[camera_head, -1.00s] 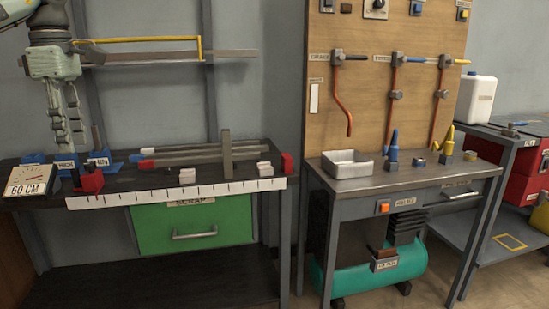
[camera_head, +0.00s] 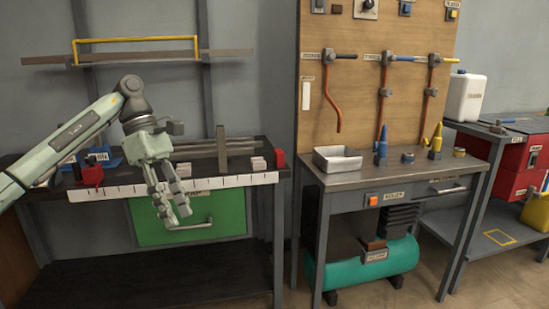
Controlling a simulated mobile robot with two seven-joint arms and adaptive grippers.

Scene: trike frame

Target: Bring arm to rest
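My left arm comes in from the left edge of the head view. My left gripper (camera_head: 173,216) hangs in front of the left workbench (camera_head: 110,212), before its white ruler strip and the green drawer (camera_head: 222,219). The fingers point down and a little right, with a gap between them, and nothing shows between them. The gripper and arm hide part of the bench top and drawer. My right gripper is not in this view.
A middle bench (camera_head: 375,179) carries a metal tray (camera_head: 338,162) and small coloured parts. A teal tank (camera_head: 365,268) stands beneath it. A pegboard (camera_head: 385,60) with red hoses rises behind. A white jug (camera_head: 466,97) and red boxes stand at right.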

